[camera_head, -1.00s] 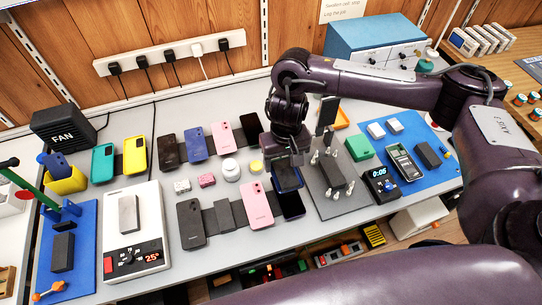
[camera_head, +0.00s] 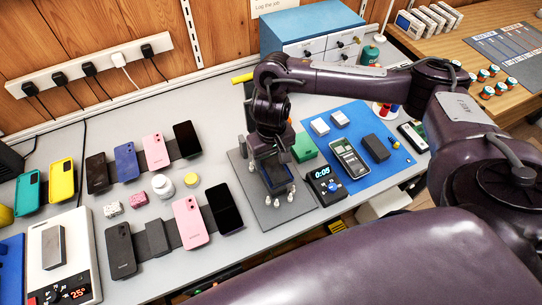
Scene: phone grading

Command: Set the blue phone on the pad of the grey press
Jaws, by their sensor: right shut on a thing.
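My right gripper (camera_head: 272,172) reaches down in the head view, shut on a blue phone (camera_head: 280,184). Only the phone's dark blue edge and part of its face show below the fingers. The phone is over the grey press (camera_head: 259,212), a dark grey plate with several small white posts. The pad is hidden beneath the gripper and phone, and I cannot tell whether the phone touches it. Another blue phone (camera_head: 126,162) lies in the back row on the left. My left gripper is out of view.
A black phone (camera_head: 225,208) and a pink phone (camera_head: 190,222) lie left of the press. A small timer (camera_head: 325,185) and a blue mat (camera_head: 357,112) are close on its right. A green block (camera_head: 304,148) stands just behind the gripper.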

